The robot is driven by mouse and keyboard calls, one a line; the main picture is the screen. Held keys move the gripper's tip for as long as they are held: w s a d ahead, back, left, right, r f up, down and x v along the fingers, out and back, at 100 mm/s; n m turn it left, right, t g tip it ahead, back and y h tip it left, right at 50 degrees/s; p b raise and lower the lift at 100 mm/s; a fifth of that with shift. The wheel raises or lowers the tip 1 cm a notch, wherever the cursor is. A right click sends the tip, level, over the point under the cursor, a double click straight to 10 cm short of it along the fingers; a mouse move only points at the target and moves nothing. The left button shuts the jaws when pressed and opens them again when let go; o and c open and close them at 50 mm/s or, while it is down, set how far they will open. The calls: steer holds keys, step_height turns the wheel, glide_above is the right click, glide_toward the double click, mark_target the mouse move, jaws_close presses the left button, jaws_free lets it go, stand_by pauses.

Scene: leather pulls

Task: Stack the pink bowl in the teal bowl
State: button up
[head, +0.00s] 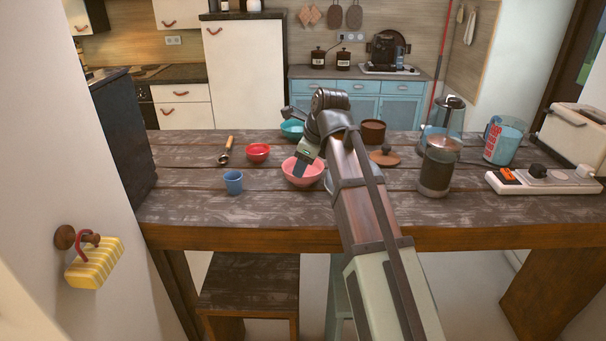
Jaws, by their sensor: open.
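The pink bowl (302,179) stands upright on the wooden table, near the middle. The teal bowl (291,128) stands farther back on the table, partly hidden behind my arm. My gripper (300,168) is at the pink bowl, reaching down over its inside and far rim from above. Its jaws are open. The fingertips are small and partly hidden, so I cannot tell whether they touch the bowl.
A red bowl (258,152), a blue cup (233,182) and a wooden-handled scoop (226,150) are on the left. A brown pot (373,131), a wooden lid (385,158), a dark glass canister (437,167) and a power strip (545,180) are on the right.

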steer(key=shift+x, duration=2.6)
steer(key=shift+s+d, duration=0.1)
steer(key=shift+c, duration=0.3)
jaws_close()
